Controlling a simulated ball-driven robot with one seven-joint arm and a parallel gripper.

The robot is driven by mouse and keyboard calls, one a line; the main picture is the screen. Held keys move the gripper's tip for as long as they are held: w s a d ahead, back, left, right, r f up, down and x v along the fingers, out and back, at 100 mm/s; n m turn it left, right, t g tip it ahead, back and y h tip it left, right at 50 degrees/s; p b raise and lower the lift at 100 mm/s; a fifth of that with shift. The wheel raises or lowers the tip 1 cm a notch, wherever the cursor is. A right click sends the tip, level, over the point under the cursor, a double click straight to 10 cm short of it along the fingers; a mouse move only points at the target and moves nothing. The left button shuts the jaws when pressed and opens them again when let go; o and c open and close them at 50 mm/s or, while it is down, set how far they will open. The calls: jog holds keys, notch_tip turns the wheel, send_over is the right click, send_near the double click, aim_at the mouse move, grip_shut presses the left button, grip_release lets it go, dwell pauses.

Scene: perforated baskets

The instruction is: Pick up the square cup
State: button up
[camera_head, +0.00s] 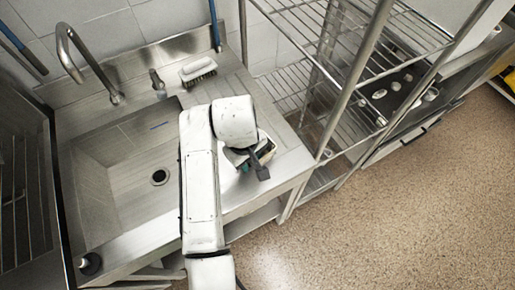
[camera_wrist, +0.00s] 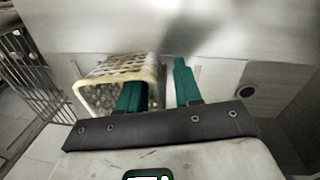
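The square cup (camera_wrist: 112,72) is a pale metal, perforated, square-mouthed holder. In the wrist view it lies left of centre with its open mouth facing me. My gripper (camera_wrist: 158,80) has two green fingers spread apart. The left finger reaches into the cup's mouth, and the right finger is outside, past its right wall. That wall stands between the fingers, with a visible gap to the right finger.
The steel sink (camera_head: 125,170) with its drain lies left of my arm. A wire shelf rack (camera_head: 335,80) stands close on the right. The floor in front is clear.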

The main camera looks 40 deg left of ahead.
grip_shut()
jog(key=shift+r, duration=0.15)
dwell(0.4)
